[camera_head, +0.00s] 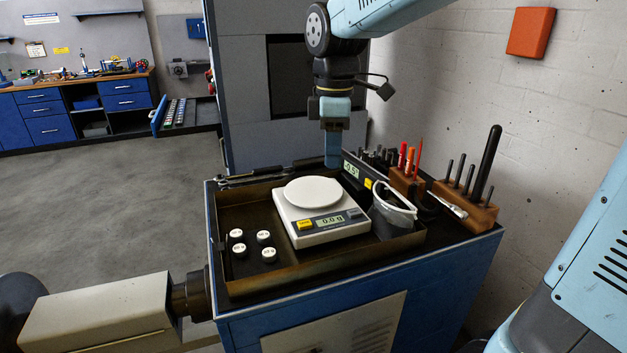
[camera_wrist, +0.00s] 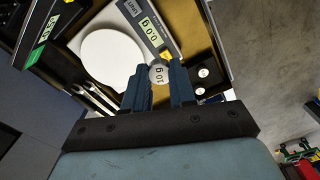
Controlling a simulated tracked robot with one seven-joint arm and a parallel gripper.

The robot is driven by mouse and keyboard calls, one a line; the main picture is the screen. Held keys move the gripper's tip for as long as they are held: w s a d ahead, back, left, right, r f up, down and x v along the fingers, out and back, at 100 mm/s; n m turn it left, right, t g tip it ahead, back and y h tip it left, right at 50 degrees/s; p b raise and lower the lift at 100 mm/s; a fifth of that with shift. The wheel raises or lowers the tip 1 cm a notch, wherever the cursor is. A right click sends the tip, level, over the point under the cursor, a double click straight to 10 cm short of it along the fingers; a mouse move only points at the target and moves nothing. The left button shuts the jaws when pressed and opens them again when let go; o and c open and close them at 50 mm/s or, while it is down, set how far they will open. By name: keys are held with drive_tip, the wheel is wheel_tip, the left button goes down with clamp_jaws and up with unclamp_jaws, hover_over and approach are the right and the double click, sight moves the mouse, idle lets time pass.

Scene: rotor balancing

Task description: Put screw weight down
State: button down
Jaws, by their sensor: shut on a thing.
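My gripper (camera_head: 332,160) is shut and points down above the back of the bench, just behind the scale. In the wrist view, its fingers (camera_wrist: 160,82) close on a small white-topped screw weight (camera_wrist: 158,73) that seems marked 10 g. I cannot make out this held weight in the head view. The white scale (camera_head: 332,230) has an empty round pan (camera_head: 312,192) and reads 0.0 g. Several black weights with white tops, one of them here (camera_head: 268,254), stand in the tray left of the scale.
The brown tray (camera_head: 300,280) has raised walls around the scale and weights. Safety glasses (camera_head: 396,205) lie at its right. A wooden tool holder (camera_head: 466,206) and red-handled screwdrivers (camera_head: 408,160) stand upright at the right. A second display (camera_head: 352,170) stands behind the scale.

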drive_tip(key=w+a+f, duration=0.2)
drive_tip(key=w+f, duration=0.2)
drive_tip(key=w, duration=0.3)
hover_over(313, 189)
drive_tip(key=f, duration=0.5)
drive_tip(key=shift+s, duration=0.35)
drive_tip(key=shift+w+f, duration=0.25)
drive_tip(key=shift+f, duration=0.25)
wheel_tip(313, 189, down, 3)
drive_tip(key=shift+r, duration=0.2)
drive_tip(key=c, duration=0.9)
unclamp_jaws()
